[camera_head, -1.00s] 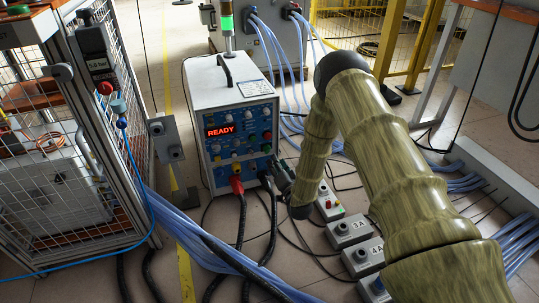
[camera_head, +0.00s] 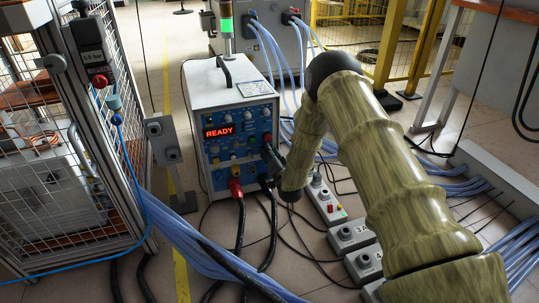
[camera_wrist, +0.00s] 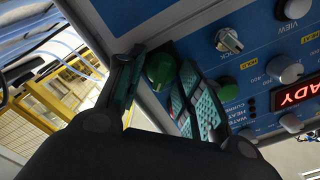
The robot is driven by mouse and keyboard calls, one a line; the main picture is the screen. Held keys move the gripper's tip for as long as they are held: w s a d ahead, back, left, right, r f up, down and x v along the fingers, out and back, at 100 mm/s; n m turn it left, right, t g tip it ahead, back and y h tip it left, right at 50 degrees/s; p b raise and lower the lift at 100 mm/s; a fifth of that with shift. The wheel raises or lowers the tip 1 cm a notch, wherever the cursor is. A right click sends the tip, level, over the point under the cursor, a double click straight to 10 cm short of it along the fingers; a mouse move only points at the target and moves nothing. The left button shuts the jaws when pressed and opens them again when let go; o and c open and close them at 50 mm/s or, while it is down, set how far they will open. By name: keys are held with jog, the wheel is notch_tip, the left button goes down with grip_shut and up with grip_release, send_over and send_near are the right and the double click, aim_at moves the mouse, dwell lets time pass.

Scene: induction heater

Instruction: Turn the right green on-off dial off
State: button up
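The white and blue heater unit (camera_head: 228,100) shows READY on its red display (camera_head: 218,131). In the wrist view, which sees the panel turned about upside down, a round green dial (camera_wrist: 160,69) lies between the fingertips of my gripper (camera_wrist: 158,75). The fingers stand apart on either side of it; firm contact cannot be made out. A second green dial (camera_wrist: 229,85) shows beyond one finger, partly hidden. In the head view, my gripper (camera_head: 270,155) is at the right side of the panel and hides the dial there.
A silver knob (camera_wrist: 229,41) and the display (camera_wrist: 297,92) are close to the fingers. A red plug (camera_head: 235,187) and black cables hang below the panel. Grey control boxes (camera_head: 350,235) stand on the floor at right. A wire cage (camera_head: 60,150) is at left.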

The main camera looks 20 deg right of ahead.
jog(key=c, duration=0.7)
jog(key=shift+o, duration=0.2)
jog(key=shift+p, duration=0.35)
jog(key=n+p, duration=0.4)
jog(key=n, duration=0.2)
jog(key=n+p, duration=0.4)
jog(key=n, duration=0.1)
jog(key=n+p, duration=0.4)
jog(key=n, duration=0.2)
jog(key=shift+a+n, duration=0.3)
jog(key=shift+a, duration=0.05)
jog(key=shift+n, duration=0.3)
jog(key=o, duration=0.7)
jog(key=shift+c, duration=0.2)
